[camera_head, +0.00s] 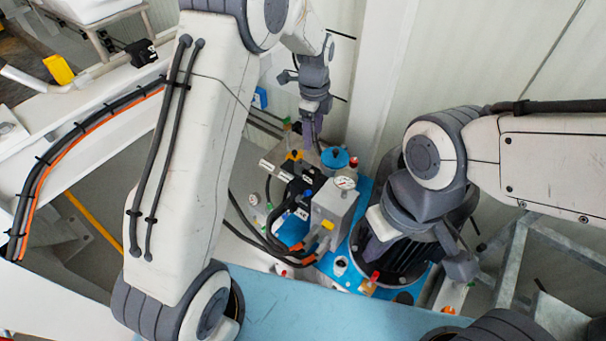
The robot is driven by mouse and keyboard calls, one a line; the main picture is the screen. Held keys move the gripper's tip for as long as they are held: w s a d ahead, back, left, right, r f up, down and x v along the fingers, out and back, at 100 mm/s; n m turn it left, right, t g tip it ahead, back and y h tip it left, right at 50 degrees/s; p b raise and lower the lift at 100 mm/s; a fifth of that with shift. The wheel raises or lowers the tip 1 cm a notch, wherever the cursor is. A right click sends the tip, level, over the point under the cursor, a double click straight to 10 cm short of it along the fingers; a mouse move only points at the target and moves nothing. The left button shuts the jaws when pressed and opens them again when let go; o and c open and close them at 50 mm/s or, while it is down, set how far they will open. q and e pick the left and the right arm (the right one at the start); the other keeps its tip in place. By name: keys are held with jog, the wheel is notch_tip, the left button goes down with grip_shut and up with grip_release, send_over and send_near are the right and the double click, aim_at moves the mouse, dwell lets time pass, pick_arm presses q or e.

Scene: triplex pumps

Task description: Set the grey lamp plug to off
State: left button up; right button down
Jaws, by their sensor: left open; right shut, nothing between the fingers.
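I cannot pick out the grey lamp plug for certain. A grey box (335,208) with orange-yellow fittings stands in the middle of the pump equipment, and black connectors (298,187) sit left of it. My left gripper (313,140) is open and points down above and behind this cluster, with its fingertips seen nearly edge-on. My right gripper (460,267) is shut and empty, right of the grey box and in front of the dark motor. My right wrist hides part of that motor.
A dark ribbed motor (398,265) stands on a blue base. A round gauge (345,183) and a blue cap (334,158) rise behind the grey box. Black hoses (255,232) loop at its left. A metal frame (510,265) stands at the right.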

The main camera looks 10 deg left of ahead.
pick_arm(q)
jog(key=m+b, duration=0.2)
send_near(300, 163)
jog(key=shift+w+d+f, duration=0.1)
jog(key=shift+d, duration=0.15)
notch_tip(300, 163, down, 10)
pick_arm(e)
notch_tip(300, 163, down, 3)
jog(key=shift+s+f, duration=0.1)
pick_arm(q)
grip_shut()
dwell(0.9)
